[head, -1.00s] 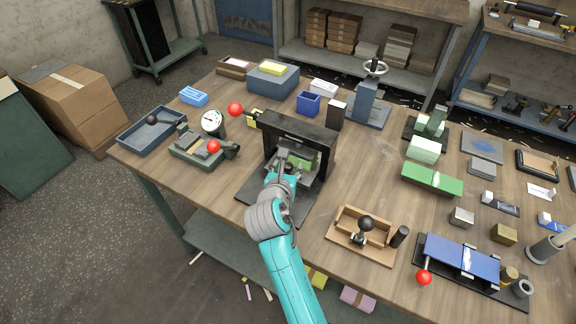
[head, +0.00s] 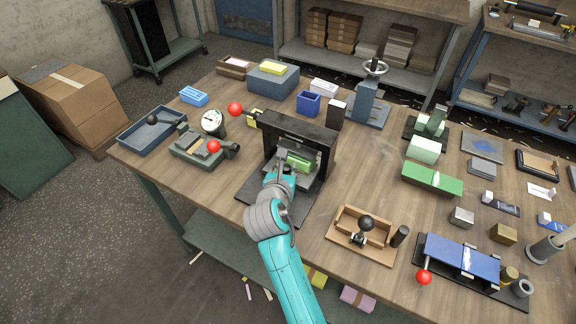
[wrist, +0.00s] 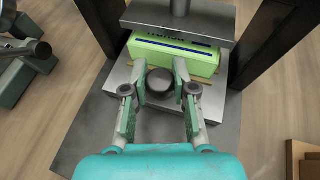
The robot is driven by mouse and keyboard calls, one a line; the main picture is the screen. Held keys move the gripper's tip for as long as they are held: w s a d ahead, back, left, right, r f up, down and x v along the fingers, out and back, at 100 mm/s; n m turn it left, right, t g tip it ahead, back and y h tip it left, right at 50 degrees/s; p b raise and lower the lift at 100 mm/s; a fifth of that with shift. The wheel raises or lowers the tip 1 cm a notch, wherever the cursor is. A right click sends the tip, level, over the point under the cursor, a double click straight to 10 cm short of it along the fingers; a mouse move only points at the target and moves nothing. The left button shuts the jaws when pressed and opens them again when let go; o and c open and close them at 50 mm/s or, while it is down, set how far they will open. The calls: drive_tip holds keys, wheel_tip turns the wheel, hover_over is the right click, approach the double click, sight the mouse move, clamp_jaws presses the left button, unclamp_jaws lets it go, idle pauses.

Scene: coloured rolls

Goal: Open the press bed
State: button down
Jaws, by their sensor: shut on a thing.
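The press has a black frame (head: 328,145) and stands on a dark base plate near the left middle of the table. In the wrist view its grey bed (wrist: 118,78) shows under a raised grey upper plate (wrist: 180,20). A light green block with dark markings (wrist: 175,57) lies on the bed, and it also shows in the head view (head: 301,161). A dark round knob (wrist: 159,86) stands at the bed's front. My gripper (wrist: 161,72) is shut on this knob, one finger on each side. In the head view my gripper (head: 285,170) partly hides the bed.
Left of the press stands a dial gauge fixture (head: 212,122) with red balls close by. A wooden tray with a black knob (head: 362,245) lies front right. A blue clamp fixture (head: 462,258) stands further right. Bare table lies between the press and the green block (head: 432,178).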

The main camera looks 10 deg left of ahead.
drive_tip(key=s+a, duration=0.1)
drive_tip(key=s, duration=0.2)
drive_tip(key=s+a, duration=0.1)
drive_tip(key=s, duration=0.3)
drive_tip(key=s+a, duration=0.2)
drive_tip(key=s, duration=0.2)
drive_tip(key=c, duration=0.9)
unclamp_jaws()
drive_tip(key=shift+w, duration=0.1)
drive_tip(key=v, duration=1.2)
